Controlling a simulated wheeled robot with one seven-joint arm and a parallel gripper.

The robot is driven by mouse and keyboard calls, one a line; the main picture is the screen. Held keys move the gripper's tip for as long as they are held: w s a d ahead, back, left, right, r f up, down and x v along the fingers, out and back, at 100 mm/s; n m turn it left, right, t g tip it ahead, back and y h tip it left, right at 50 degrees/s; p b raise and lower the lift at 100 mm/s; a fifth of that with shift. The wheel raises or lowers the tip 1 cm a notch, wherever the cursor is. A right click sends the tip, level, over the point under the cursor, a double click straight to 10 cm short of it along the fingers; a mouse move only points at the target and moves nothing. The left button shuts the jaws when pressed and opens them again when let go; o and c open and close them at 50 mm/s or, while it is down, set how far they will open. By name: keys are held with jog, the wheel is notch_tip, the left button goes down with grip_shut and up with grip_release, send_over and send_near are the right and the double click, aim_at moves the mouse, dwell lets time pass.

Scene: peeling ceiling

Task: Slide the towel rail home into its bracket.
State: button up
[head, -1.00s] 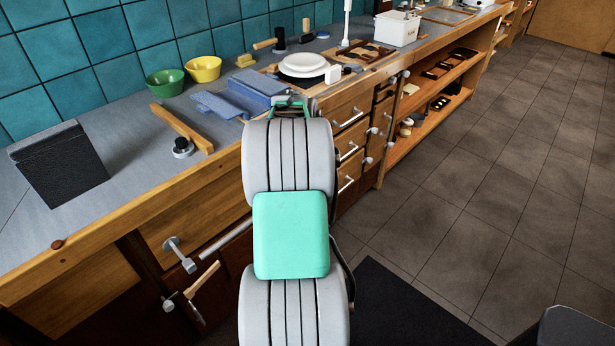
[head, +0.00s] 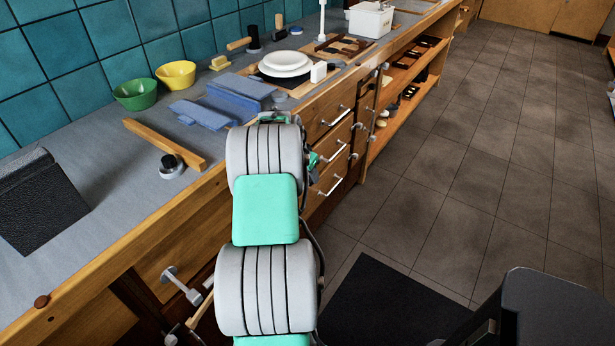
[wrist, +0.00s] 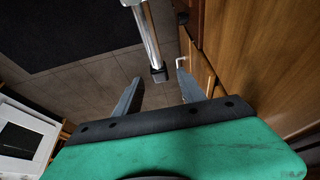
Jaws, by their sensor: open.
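The towel rail (wrist: 150,35) is a bright metal bar in the wrist view, running from the top edge down to a dark square end piece (wrist: 158,75). My gripper (wrist: 160,82) is open, its two fingers apart; the rail's lower end appears between the fingertips, and contact cannot be told. In the head view, a grey bracket-like post (head: 180,285) juts from the cabinet front at lower left. My arm hides most of the rail and gripper there. Whether the rail sits in a bracket cannot be told.
Drawer handles (head: 334,182) project from the cabinet. A dark mat (head: 385,305) lies on the open tiled floor at right.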

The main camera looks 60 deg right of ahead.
jog(key=shift+x, duration=1.35)
jog(key=shift+c, duration=0.6)
grip_shut()
